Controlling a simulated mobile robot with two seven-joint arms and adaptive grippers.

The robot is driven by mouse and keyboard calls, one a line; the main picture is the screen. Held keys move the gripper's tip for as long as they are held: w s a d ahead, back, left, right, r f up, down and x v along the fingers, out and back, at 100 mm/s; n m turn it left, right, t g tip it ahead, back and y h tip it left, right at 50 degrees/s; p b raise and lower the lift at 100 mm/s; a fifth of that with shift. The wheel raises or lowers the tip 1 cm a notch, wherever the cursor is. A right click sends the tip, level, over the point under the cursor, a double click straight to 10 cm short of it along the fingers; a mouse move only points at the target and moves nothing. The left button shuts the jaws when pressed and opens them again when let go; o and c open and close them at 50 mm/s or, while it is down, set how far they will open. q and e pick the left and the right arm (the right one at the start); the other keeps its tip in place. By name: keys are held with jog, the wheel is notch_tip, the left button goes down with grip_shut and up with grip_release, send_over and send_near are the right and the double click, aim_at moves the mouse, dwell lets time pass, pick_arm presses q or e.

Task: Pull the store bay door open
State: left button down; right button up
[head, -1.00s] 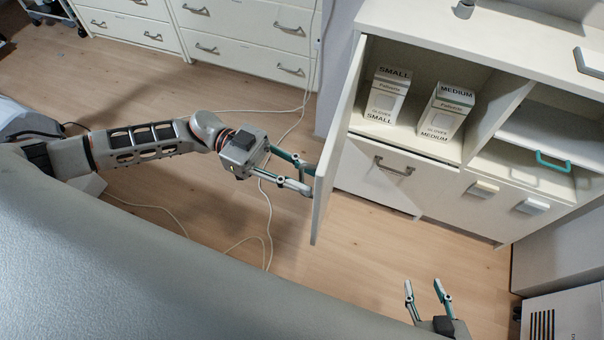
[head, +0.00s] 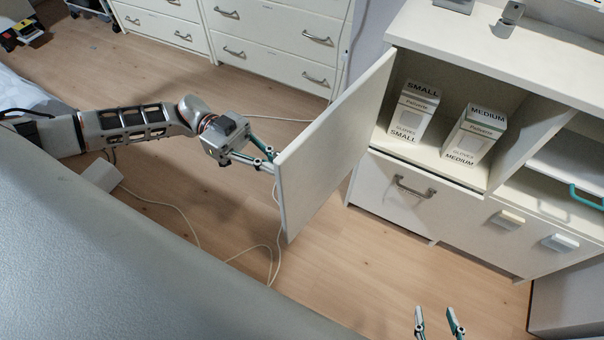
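The store bay door (head: 335,145) is a plain white panel. It stands swung well out from the cabinet, hinged at the bay's left side, and the bay (head: 450,85) behind it is exposed. My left gripper (head: 272,160) is at the door's free edge, on its outer face. Its fingertips are partly hidden by the panel, so I cannot tell whether they grip a handle. My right gripper (head: 437,322) is open and empty at the bottom edge, low in front of the cabinet and apart from it.
A SMALL glove box (head: 413,112) and a MEDIUM glove box (head: 474,132) stand inside the bay. A drawer (head: 410,190) with a metal handle is below. A grey padded surface (head: 130,250) fills the lower left. Cables (head: 190,225) lie on the floor.

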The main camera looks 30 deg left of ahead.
pick_arm(q)
jog(key=shift+w+a, duration=0.1)
jog(key=shift+a, duration=0.25)
jog(key=c, duration=2.2)
grip_release()
jog(key=shift+c, duration=0.2)
jog(key=w+a, duration=0.1)
jog(key=a, duration=1)
jog(key=shift+w+a, duration=0.3)
jog(key=shift+a, duration=0.1)
